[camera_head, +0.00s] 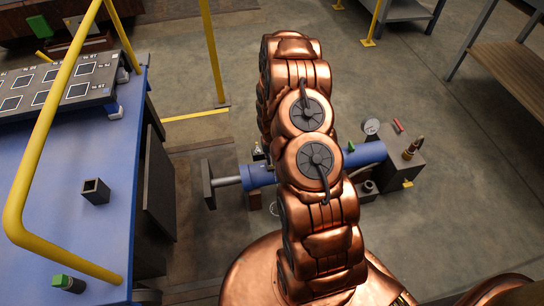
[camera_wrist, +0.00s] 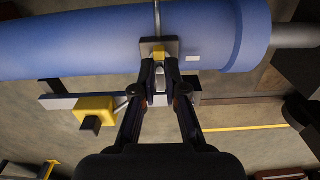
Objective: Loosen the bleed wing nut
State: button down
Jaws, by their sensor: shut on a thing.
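My gripper (camera_wrist: 161,76) is shut on a small grey metal piece at this fitting, apparently the bleed wing nut (camera_wrist: 160,78). The fingertips hide most of the piece, so its wings cannot be made out. In the head view my copper-coloured arm hides the gripper and the nut.
A yellow block on a lever (camera_wrist: 95,108) is close left of my fingers. A gauge (camera_head: 371,127) and a dark block (camera_head: 405,160) stand at the cylinder's right end. A blue bench (camera_head: 60,220) with a yellow rail (camera_head: 40,140) is at the left.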

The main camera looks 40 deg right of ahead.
jog(key=shift+s+n, duration=0.1)
jog(key=shift+n, duration=0.5)
jog(key=c, duration=1.2)
grip_release()
jog(key=shift+r, duration=0.1)
jog(key=shift+r, duration=5.95)
